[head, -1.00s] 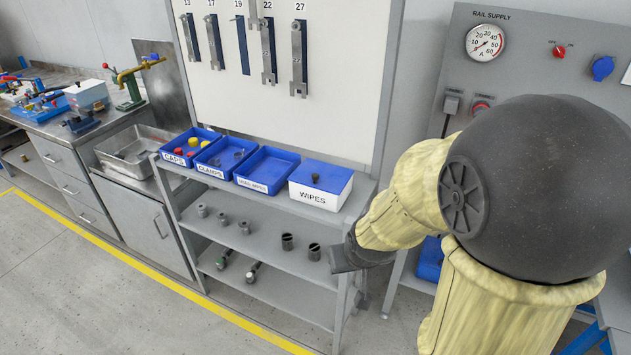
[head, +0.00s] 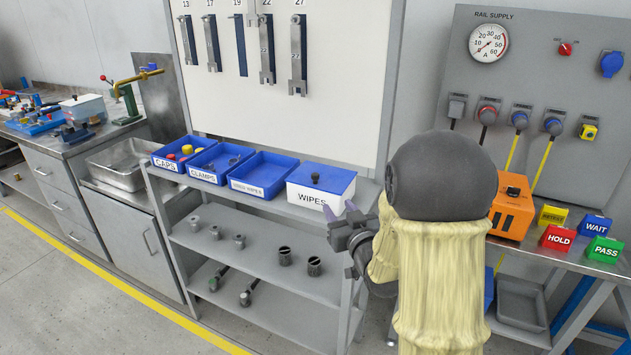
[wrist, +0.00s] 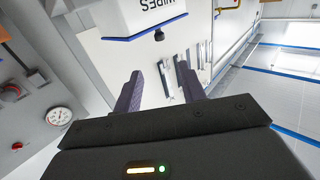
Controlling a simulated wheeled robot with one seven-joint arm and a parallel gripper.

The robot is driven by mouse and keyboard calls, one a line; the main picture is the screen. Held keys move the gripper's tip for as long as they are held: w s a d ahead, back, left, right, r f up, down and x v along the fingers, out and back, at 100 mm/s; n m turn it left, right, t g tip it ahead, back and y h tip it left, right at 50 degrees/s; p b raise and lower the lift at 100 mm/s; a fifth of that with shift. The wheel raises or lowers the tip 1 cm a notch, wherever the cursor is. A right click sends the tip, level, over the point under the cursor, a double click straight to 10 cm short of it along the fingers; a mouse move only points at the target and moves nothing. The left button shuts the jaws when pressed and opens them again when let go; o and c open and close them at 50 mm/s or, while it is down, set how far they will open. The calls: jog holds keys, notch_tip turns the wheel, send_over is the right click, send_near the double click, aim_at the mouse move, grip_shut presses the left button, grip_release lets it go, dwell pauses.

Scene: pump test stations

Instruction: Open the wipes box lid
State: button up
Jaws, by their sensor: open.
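The wipes box (head: 319,190) is white with a blue lid (head: 323,179) and a dark knob (head: 315,177) on top. It stands at the right end of the top shelf, and the lid is on it. My gripper (head: 340,213) is just in front of the box's lower right corner, open and empty. In the wrist view the open fingers (wrist: 165,88) point towards the box (wrist: 140,18), which shows upside down at the top. The blue lid edge (wrist: 145,38) and the knob (wrist: 183,7) also show there.
Blue bins (head: 263,174) for caps, clamps and used wipes stand left of the box. Wrenches (head: 266,50) hang on the board behind. The lower shelf holds several dark fittings (head: 314,266). A rail supply panel (head: 540,60) and a bench with coloured blocks (head: 557,237) are at right.

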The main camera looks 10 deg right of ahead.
aim_at(317, 176)
jog(key=w+a+p, duration=0.1)
jog(key=w, duration=0.4)
jog(key=w+p, duration=0.1)
jog(key=w, duration=0.5)
jog(key=w+a+p, duration=0.1)
jog(key=w, duration=0.5)
jog(key=shift+w+a, duration=0.1)
jog(key=shift+a, duration=0.25)
jog(key=shift+c, duration=0.2)
grip_shut()
